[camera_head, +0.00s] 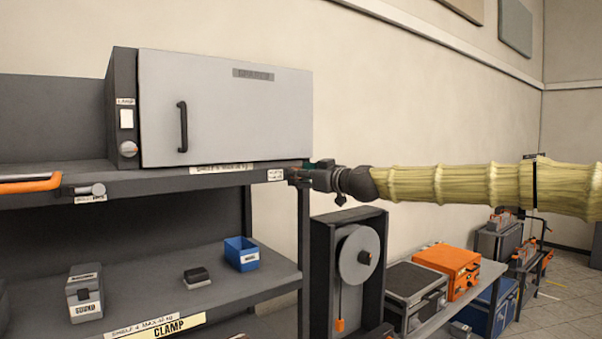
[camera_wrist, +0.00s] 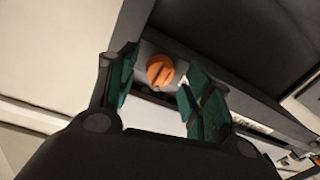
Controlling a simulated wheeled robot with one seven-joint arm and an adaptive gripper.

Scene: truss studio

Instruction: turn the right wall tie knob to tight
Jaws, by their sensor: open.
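An orange knob (camera_wrist: 160,72), which I take to be the right wall tie knob, shows in the wrist view at the shelf's edge. My gripper (camera_wrist: 159,80) is open, with one green-padded finger on each side of the knob. I cannot tell whether a finger touches it. In the head view my gripper (camera_head: 305,172) is at the right end of the upper shelf, beside a small white label (camera_head: 276,174). It hides the knob there. The label is too small to read.
A grey cabinet (camera_head: 225,105) stands on the upper shelf (camera_head: 235,180), with a second knob (camera_head: 92,190) at the shelf's left front edge. A reel in a dark frame (camera_head: 358,258) stands below my arm. Cases (camera_head: 450,268) lie farther right.

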